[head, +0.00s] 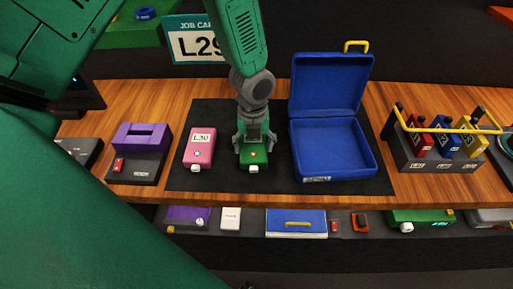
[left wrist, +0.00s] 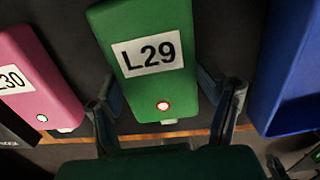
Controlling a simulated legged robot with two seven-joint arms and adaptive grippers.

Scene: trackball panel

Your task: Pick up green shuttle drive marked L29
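The green shuttle drive (head: 253,160) lies on the dark mat. Its L29 label and a lit red light show in the left wrist view (left wrist: 148,60). My left gripper (head: 254,145) points down over the drive. Its fingers (left wrist: 168,110) stand on either side of the drive and look open; firm contact is not visible. In the head view the gripper hides the label. A pink drive marked L30 (head: 199,148) lies to the left on the same mat. My right gripper is not in view.
An open blue case (head: 340,150) stands close on the right of the green drive. Further right is a rack (head: 440,160) with a yellow rail and several coloured drives. A purple device (head: 142,140) is on the left. A job card (head: 195,42) stands behind.

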